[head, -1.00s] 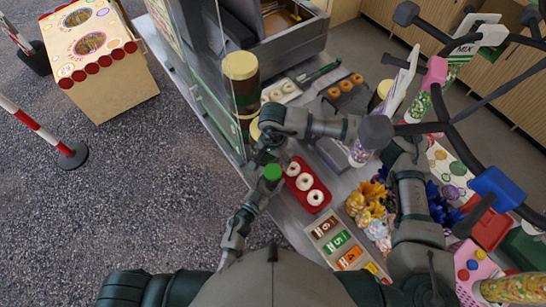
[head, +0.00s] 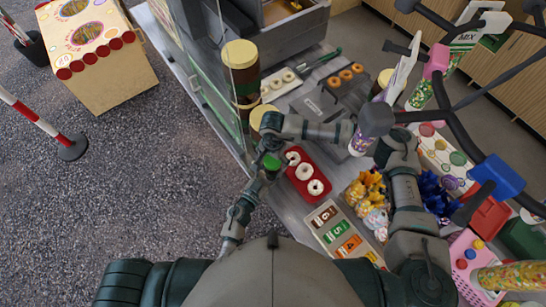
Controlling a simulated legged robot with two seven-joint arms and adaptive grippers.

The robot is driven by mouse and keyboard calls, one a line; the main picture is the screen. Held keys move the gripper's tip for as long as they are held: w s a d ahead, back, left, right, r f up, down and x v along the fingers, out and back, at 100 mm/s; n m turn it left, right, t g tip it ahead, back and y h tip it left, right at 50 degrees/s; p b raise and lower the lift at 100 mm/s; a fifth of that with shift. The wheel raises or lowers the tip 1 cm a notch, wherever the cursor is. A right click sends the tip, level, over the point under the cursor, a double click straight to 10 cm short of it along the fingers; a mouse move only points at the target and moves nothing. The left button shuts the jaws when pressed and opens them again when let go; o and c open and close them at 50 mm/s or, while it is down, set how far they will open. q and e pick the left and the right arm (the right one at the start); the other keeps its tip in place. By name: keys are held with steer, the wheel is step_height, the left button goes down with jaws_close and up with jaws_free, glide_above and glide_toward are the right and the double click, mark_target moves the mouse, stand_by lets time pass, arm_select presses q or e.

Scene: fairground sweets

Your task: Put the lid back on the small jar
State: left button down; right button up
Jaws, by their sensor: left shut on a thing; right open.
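A green round lid (head: 271,161) shows from above at the end of my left arm. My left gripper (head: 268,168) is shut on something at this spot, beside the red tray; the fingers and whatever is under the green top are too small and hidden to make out. My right gripper (head: 267,143) is open, just behind the green lid and very close to it; I cannot tell whether they touch. I cannot make out a separate small open jar.
A red tray (head: 293,181) of ring doughnuts lies just right of the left gripper. A tall brown jar with a cream lid (head: 239,53) and a lower cream lid (head: 261,112) stand behind. A glass panel (head: 224,90) edges the counter. Price cards (head: 335,229) lie in front.

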steer(key=c, duration=1.2)
steer(key=shift+m, duration=0.8)
steer(key=o, duration=1.3)
steer(key=shift+o, duration=0.2)
steer(key=shift+r, duration=0.1)
step_height(320, 180, up, 7)
steer(key=shift+r, duration=0.1)
